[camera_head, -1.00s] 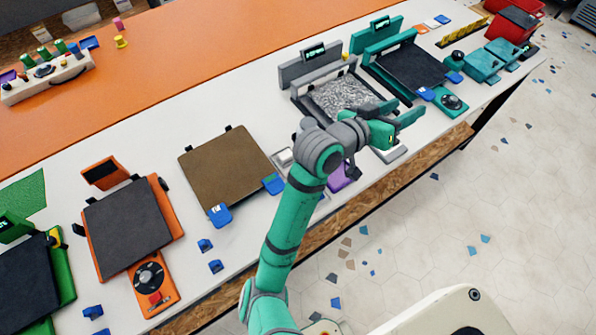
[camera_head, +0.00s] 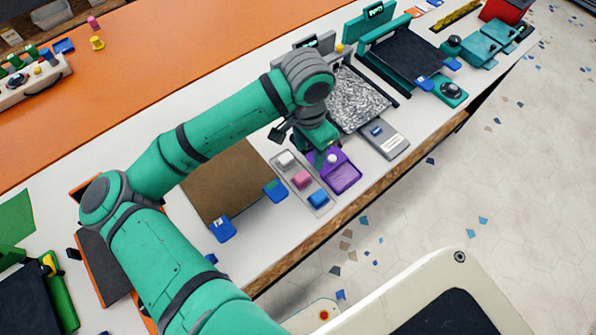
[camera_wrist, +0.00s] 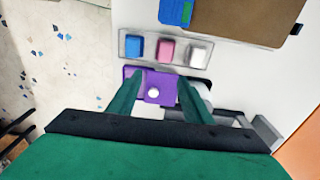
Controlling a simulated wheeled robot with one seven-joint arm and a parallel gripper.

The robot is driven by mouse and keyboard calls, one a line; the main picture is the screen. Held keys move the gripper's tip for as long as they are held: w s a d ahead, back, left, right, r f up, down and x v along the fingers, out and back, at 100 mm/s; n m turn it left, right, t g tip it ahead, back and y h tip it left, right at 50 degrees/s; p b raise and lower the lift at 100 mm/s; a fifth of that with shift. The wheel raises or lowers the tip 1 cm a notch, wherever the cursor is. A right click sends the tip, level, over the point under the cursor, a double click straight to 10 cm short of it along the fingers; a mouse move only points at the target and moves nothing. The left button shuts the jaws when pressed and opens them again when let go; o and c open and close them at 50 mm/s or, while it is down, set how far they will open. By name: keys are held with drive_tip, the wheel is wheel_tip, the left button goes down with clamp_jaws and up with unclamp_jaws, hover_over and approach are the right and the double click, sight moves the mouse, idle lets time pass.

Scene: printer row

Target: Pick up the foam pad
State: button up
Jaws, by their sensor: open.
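Three small blocks lie in a row on a grey tray (camera_head: 321,207) on the white table: a white block (camera_head: 286,160), a pink block (camera_head: 301,180) and a blue block (camera_head: 318,198). I cannot tell which of them, if any, is the foam pad. A purple tray (camera_head: 345,182) with a round white knob is beside them. My gripper (camera_wrist: 165,82) is open and points down over the purple tray, its two fingers to either side of the tray in the wrist view. The wrist view also shows the blue (camera_wrist: 134,47), pink (camera_wrist: 166,50) and white (camera_wrist: 199,54) blocks, ahead of the fingers.
A brown board (camera_head: 228,183) with blue clips lies left of the blocks. A grey printer with a speckled plate (camera_head: 358,100) and a grey slab (camera_head: 383,139) stand to the right. The table's front edge is close to the grey tray.

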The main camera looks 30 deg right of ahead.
sight(302, 176)
drive_tip(key=shift+y, duration=0.3)
drive_tip(key=shift+w+a+f, duration=0.1)
drive_tip(key=shift+a+f, duration=0.2)
drive_tip(key=shift+f, duration=1.5)
drive_tip(key=shift+w+a+f, duration=0.1)
drive_tip(key=shift+a+f, duration=0.25)
drive_tip(key=shift+f, duration=1.45)
drive_tip(key=shift+w+a+f, duration=0.1)
drive_tip(key=shift+a+f, duration=0.2)
drive_tip(key=shift+f, duration=1.5)
drive_tip(key=c, duration=1.1)
